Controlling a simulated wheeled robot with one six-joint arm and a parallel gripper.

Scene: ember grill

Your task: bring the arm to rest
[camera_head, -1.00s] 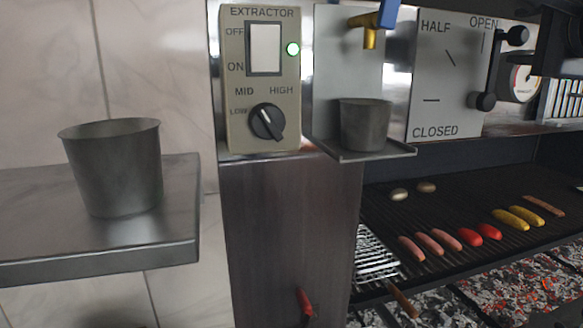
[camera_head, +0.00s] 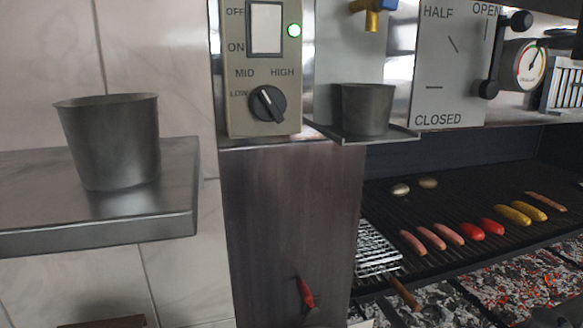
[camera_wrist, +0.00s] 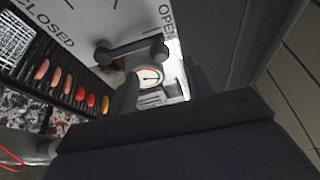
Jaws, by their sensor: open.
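My gripper (camera_wrist: 163,82) shows in the wrist view as a dark body across the bottom, with a finger on each side of the round gauge. It is open, and I see nothing held in it. The damper lever (camera_wrist: 130,50), a dark bar with a knob at each end, is beyond the fingers, near the word OPEN. In the head view the lever (camera_head: 494,55) stands nearly upright on its white plate (camera_head: 447,75). Only a dark piece at the top right corner of the head view may be my arm; the gripper's fingers cannot be made out there.
A metal cup (camera_head: 110,145) stands on the left shelf (camera_head: 150,222); another cup (camera_head: 367,108) sits under a blue-handled tap (camera_head: 372,15). The extractor box (camera_head: 262,70) has a lit green lamp. Sausages and vegetables lie on the grill (camera_head: 460,190) above embers. A gauge (camera_head: 530,65) is right of the lever.

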